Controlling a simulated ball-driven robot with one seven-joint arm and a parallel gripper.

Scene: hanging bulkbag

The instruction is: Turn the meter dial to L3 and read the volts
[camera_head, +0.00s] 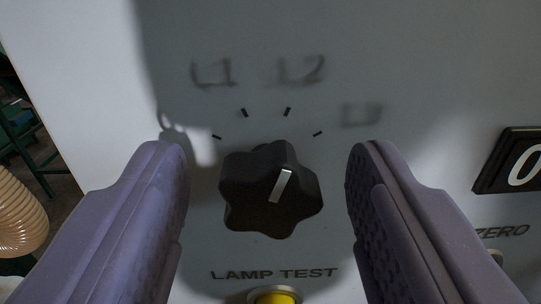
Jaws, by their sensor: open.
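The meter dial is a black lobed knob (268,190) on a pale panel, in the middle of the view. Its white pointer line (281,186) points up and slightly right, toward the tick mark (287,111) under the smudged L2 label (302,69). A faint L1 label (212,72) is at upper left, and a smeared mark (361,115), hard to read, is at the right. My gripper (268,170) is open, one purple finger on each side of the knob, with gaps to both. A display (515,162) at the right edge shows a 0 and is cut off.
Below the knob is the lettering LAMP TEST (274,273) above a yellow button (275,297). The word ZERO (501,231) is at the right, with a partly hidden control under it. A ribbed beige hose (20,215) is beyond the panel's left edge.

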